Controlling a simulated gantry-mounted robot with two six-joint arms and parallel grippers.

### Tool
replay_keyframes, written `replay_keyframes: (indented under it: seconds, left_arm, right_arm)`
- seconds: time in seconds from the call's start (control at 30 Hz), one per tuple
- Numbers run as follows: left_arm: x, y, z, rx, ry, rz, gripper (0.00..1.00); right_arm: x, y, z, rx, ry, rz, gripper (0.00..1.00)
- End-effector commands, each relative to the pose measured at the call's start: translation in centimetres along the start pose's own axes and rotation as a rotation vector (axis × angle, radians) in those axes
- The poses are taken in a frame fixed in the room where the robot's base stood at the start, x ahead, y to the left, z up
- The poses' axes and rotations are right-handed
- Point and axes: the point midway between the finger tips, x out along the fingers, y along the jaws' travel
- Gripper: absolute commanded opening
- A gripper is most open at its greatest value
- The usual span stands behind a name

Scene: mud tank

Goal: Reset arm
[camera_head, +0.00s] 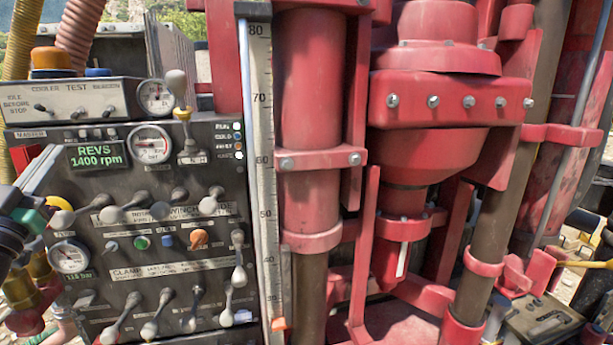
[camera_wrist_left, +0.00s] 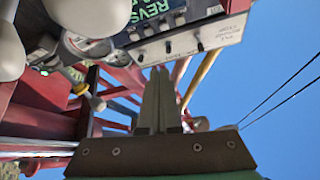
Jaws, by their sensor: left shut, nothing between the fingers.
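My left gripper (camera_head: 52,150) comes in at the left edge of the head view, its grey fingers slanting up and right in front of the control panel (camera_head: 195,258). In the left wrist view the two fingers of the left gripper (camera_wrist_left: 160,72) lie side by side, shut, with nothing seen between them. Their tips point toward the underside of the switch box, with blue sky beside them. My right gripper is not in view.
The panel carries several levers, dial gauges and a green display (camera_head: 97,155) reading REVS 1400 rpm. A switch box (camera_head: 75,100) with an orange beacon (camera_head: 52,59) sits on top. A depth scale (camera_head: 262,150) and red drill machinery (camera_head: 425,110) stand to the right.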

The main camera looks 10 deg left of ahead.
Motion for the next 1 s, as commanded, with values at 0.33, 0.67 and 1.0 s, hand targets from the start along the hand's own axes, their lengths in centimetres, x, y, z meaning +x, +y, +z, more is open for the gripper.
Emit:
replay_keyframes:
  seconds: [0.33,0.67,1.0]
  left_arm:
    - [-5.4,19.8,-10.3,-0.143,0.196,0.25,0.0]
    - [-17.4,21.4,-22.0,-0.388,0.368,0.279,0.0]
    - [-14.0,17.0,-29.4,-0.537,0.326,0.255,0.0]
  right_arm:
    - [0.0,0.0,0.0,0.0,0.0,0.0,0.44]
    - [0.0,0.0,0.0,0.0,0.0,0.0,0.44]
    - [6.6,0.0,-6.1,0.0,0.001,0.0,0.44]
